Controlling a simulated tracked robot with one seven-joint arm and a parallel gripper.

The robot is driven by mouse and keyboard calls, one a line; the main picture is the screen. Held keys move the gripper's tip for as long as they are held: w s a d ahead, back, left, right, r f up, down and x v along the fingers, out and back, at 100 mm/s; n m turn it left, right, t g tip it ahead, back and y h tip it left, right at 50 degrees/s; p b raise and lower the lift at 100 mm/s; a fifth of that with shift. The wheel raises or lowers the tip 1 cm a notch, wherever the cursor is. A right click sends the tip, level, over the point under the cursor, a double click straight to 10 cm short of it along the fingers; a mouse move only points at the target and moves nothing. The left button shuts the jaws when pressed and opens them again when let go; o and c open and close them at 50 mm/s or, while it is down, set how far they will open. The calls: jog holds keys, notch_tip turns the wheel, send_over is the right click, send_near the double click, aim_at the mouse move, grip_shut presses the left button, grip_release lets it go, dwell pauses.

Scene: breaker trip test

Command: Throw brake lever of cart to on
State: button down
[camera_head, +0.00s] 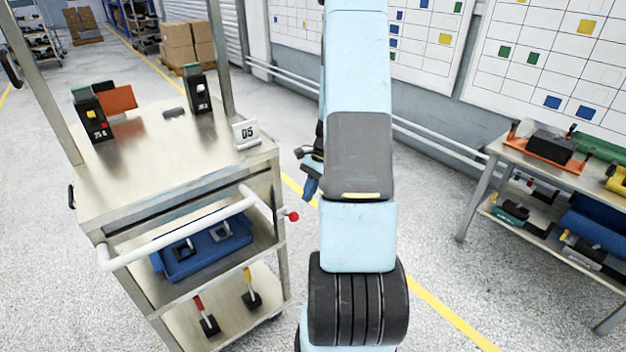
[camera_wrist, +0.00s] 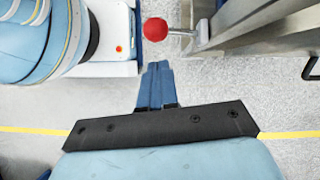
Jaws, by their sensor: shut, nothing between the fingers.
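The cart (camera_head: 165,170) is a steel trolley at the left in the head view. Its brake lever (camera_head: 291,215) sticks out from its right side near the white push handle, a short rod with a red ball knob. In the wrist view the red knob (camera_wrist: 155,29) is at the top centre, its thin rod running right to the cart's metal frame (camera_wrist: 230,30). My gripper (camera_wrist: 157,68) has its blue fingers together and empty, pointing toward the knob with a visible gap. In the head view my gripper (camera_head: 310,190) is above and right of the knob, partly hidden by my arm.
A blue tray (camera_head: 205,250) sits on the shelf below. A workbench (camera_head: 530,165) with tools stands right. Floor between them is open.

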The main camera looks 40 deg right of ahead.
jog(key=shift+s+a+f, duration=0.15)
jog(key=shift+a+f, duration=0.4)
jog(key=shift+a, duration=0.25)
jog(key=shift+s+a+f, duration=0.1)
jog(key=shift+a+f, duration=0.4)
jog(key=shift+a, duration=0.3)
